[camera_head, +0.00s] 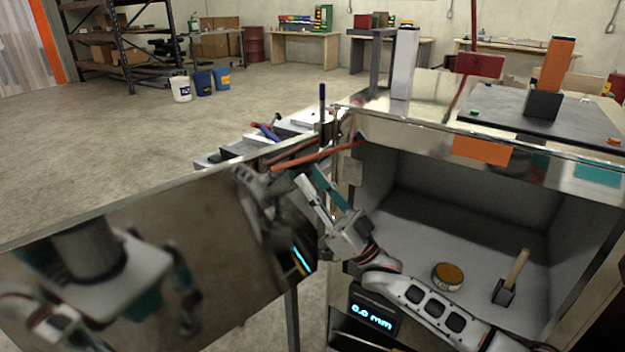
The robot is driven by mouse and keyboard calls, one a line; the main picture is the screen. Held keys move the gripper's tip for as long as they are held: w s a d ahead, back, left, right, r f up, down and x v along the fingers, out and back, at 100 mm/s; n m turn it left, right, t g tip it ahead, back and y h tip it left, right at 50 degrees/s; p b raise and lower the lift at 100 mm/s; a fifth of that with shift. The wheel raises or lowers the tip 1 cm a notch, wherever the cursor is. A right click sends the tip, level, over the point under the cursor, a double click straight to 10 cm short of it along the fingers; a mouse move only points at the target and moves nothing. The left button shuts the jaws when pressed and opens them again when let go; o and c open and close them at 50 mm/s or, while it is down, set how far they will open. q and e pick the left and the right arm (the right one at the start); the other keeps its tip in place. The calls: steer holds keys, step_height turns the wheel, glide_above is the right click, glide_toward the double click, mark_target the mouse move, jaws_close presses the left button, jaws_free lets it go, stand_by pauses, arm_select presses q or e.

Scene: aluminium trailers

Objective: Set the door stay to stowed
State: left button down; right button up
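An open metal door (190,245) with a mirror-like face fills the lower left. The door stay appears to be the thin orange-red rod (318,157), which spans from the door's top edge to the front of the metal compartment. My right gripper (310,174) reaches up from the lower right, between the door and the compartment opening. Its white and teal fingers are apart, with their tips just below the rod. I see nothing held between them, and contact with the rod cannot be told. My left gripper is not directly in view; blurred parts of my body reflect in the door.
The open compartment (430,190) holds a round orange-topped tin (447,275) and a block with a wooden handle (512,275). A display (373,312) reads 0.0 mm. A dark mat (545,112) lies on top. Tools lie on a surface behind the door.

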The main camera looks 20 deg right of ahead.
steer(key=shift+w+a+r, duration=0.1)
steer(key=shift+w+r, duration=0.05)
jaws_close()
